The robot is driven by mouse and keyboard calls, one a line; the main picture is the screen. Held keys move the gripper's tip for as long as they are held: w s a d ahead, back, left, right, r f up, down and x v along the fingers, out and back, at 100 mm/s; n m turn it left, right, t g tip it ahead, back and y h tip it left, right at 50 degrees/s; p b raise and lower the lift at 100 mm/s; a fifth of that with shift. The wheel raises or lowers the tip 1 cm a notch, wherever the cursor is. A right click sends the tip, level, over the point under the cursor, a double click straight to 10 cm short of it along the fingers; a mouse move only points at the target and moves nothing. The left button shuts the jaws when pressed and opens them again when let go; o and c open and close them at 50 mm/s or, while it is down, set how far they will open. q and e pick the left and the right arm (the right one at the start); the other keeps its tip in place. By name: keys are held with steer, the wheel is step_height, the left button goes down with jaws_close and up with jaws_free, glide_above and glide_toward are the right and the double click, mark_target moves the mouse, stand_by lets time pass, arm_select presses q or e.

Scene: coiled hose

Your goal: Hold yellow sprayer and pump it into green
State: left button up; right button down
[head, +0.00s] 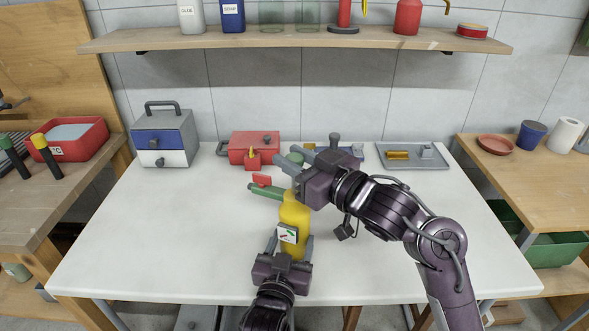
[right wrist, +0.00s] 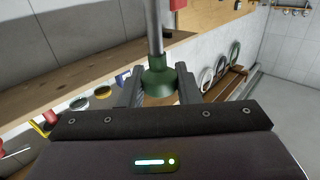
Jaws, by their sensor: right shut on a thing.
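The yellow sprayer (head: 294,217) stands upright near the front middle of the white table. Its green nozzle (head: 266,191) points left, with a red trigger (head: 262,181) above it. A small white gauge (head: 288,233) with a green patch faces me; its exact reading is too small to tell. My left gripper (head: 290,243) has a finger on each side of the yellow body, low down. My right gripper (head: 296,161) is above the sprayer, shut on the green pump handle (right wrist: 158,80). A grey rod (right wrist: 154,30) runs from the handle in the right wrist view. My right gripper hides the sprayer's top.
Behind stand a grey and blue drawer box (head: 165,135), a red toolbox (head: 254,147) and a grey tray (head: 413,157) with a brass piece. A wooden shelf (head: 300,40) hangs above. The table's left and right front areas are clear.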

steer(key=shift+r, duration=0.25)
steer(key=c, duration=1.1)
jaws_free()
steer(key=shift+f, duration=0.1)
steer(key=shift+s+d, duration=0.1)
steer(key=v, duration=1.1)
steer(key=shift+s+d, duration=0.25)
steer(key=shift+d, duration=0.05)
